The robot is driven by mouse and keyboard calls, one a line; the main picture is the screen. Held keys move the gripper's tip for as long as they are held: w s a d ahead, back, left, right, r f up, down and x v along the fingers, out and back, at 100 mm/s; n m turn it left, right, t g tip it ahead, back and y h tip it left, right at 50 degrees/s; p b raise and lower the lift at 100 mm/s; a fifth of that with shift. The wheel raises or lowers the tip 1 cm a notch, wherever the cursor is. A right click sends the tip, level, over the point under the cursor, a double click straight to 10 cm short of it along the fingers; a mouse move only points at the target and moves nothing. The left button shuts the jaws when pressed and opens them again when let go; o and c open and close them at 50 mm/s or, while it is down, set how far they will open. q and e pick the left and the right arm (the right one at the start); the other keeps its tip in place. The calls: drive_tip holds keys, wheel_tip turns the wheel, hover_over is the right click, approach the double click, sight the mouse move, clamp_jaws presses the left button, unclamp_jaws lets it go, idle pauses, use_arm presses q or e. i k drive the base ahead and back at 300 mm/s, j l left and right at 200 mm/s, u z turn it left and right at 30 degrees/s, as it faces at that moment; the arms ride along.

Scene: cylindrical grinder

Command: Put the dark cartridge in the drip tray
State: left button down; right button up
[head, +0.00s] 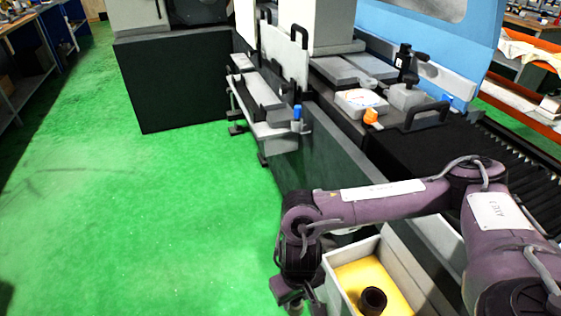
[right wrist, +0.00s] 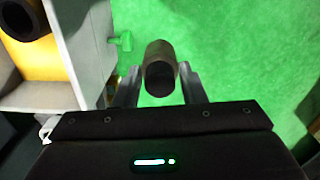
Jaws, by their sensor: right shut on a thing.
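A dark grey-brown cylinder, which looks like the dark cartridge (right wrist: 160,60), is between the fingers of my right gripper (right wrist: 160,73), with green floor behind it. My right gripper (head: 303,301) is shut on it, just left of a pale-walled box with a yellow inside (head: 350,277), which seems to be the drip tray. The box also shows at the left of the right wrist view (right wrist: 92,62). Another black, hollow cylinder (head: 373,300) stands in the box. In the head view the held cylinder cannot be made out. My left gripper is not in view.
The grinder (head: 335,140) stands along the right, with a white part and an orange knob (head: 371,116) on its bed. A ledge with a blue-topped part (head: 297,113) juts out from its side. The green floor (head: 140,210) at left is clear.

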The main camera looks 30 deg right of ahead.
sight(271, 116)
drive_tip(key=i, duration=1)
drive_tip(key=i+l+u, duration=0.1)
drive_tip(key=i, duration=0.85)
drive_tip(key=i+z, duration=0.25)
drive_tip(key=z, duration=0.15)
drive_tip(key=i+j+z, duration=0.15)
drive_tip(key=z, duration=0.25)
drive_tip(key=i+j+z, duration=0.2)
drive_tip(key=z, duration=0.2)
drive_tip(key=i, duration=0.05)
